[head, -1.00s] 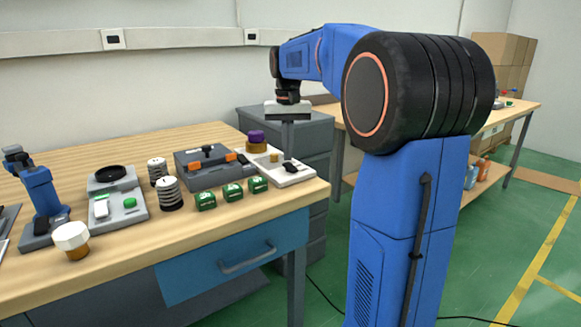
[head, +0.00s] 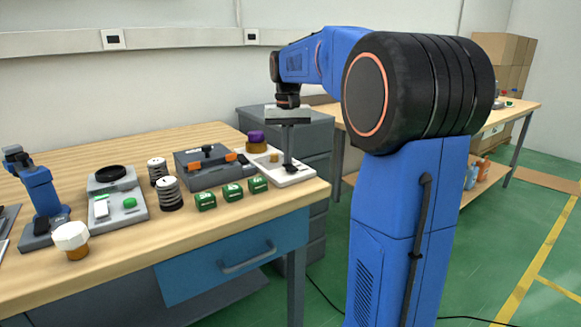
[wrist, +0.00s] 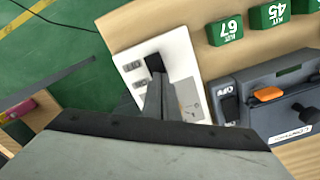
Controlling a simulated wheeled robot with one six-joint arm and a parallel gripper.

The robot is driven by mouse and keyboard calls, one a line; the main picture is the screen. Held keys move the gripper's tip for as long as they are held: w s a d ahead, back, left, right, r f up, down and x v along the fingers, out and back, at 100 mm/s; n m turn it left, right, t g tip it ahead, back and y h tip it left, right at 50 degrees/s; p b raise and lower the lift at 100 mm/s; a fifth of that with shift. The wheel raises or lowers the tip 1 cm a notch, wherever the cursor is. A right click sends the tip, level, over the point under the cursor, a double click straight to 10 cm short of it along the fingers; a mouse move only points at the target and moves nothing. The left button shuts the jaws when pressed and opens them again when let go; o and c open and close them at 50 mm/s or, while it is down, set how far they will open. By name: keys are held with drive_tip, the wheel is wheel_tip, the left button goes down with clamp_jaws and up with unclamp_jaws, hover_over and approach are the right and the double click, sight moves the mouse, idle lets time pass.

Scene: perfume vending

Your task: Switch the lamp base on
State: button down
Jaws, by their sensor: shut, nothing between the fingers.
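The lamp base (head: 298,177) is a white plate at the right end of the wooden bench, with a black switch on it. In the wrist view the white plate (wrist: 182,58) shows at the centre, with the black switch (wrist: 155,62) and small printed labels. My gripper (head: 289,158) points down over the plate, shut and empty. In the wrist view its fingertips (wrist: 157,82) are right at the black switch; I cannot tell whether they touch it. The fingers hide part of the plate. The switch's position is too small to read.
A purple-topped brass piece (head: 256,142) stands at the plate's back left. A grey box with orange latches (head: 205,168) is to the left, with several green numbered blocks (head: 232,192) in front. The bench's right edge is close by.

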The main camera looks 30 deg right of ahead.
drive_tip(key=shift+f, duration=0.15)
wheel_tip(320, 180, up, 7)
idle(1.2)
drive_tip(key=shift+s+a, duration=0.1)
idle(0.4)
drive_tip(key=s+a+f+n+t, duration=0.1)
drive_tip(key=s+a+f, duration=0.4)
drive_tip(key=s, duration=0.5)
drive_tip(key=s+a+f+n+t, duration=0.2)
drive_tip(key=s+a+f, duration=0.3)
drive_tip(key=s+f, duration=0.4)
drive_tip(key=s+a+f+n+t, duration=0.1)
drive_tip(key=s+a+f, duration=0.4)
drive_tip(key=s, duration=0.6)
wheel_tip(320, 180, down, 3)
drive_tip(key=shift+a+r+n+t, duration=0.1)
drive_tip(key=shift+a+n+t, duration=0.25)
drive_tip(key=shift+n, duration=0.45)
